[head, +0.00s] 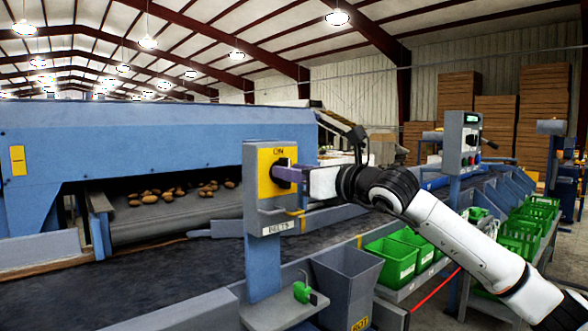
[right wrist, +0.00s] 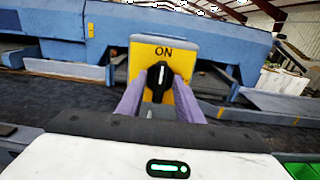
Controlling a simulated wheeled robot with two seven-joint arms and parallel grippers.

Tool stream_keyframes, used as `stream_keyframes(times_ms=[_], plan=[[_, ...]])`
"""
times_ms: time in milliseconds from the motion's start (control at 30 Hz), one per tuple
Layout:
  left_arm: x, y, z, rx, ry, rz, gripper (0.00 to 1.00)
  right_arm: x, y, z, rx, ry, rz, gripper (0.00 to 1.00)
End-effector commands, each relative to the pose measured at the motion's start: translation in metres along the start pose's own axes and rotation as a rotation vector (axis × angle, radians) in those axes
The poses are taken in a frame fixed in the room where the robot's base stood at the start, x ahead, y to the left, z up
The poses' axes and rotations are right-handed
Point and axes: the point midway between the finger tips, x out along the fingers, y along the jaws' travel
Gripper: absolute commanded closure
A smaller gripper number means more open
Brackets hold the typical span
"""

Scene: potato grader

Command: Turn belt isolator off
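The belt isolator is a yellow plate (head: 265,185) on a grey box, marked ON at the top, with a BELTS label (head: 278,228) below. Its black rotary knob (right wrist: 160,74) has a white line that stands nearly upright, towards ON. My right gripper (head: 291,174) reaches in from the right, its fingertips at the knob. In the right wrist view the two purple fingers (right wrist: 160,84) stand apart, one on each side of the knob; whether they touch it is not clear. My left gripper is not in view.
A blue post (head: 262,265) carries the box beside the dark conveyor belt (head: 130,285). Potatoes (head: 175,192) lie on the belt behind. A grey bin (head: 343,280), green crates (head: 390,258) and a second control box (head: 461,142) are to the right.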

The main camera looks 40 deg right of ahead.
Motion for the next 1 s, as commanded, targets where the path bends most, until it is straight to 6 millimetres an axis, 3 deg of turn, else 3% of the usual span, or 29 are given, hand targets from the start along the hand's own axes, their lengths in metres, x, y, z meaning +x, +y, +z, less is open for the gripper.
stream_keyframes(times_ms=[133,333,667,1000], plan=[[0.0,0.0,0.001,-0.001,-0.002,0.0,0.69,0.0,0.0,0.0,0.0,0.0,0.0,0.67],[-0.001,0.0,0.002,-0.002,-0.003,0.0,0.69,0.0,0.0,0.0,0.0,0.0,0.0,0.99],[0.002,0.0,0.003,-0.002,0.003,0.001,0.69,0.0,0.0,-0.003,0.028,0.001,0.001,1.0],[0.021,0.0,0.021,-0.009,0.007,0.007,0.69,0.0,0.0,-0.006,0.233,-0.002,0.003,1.0]])
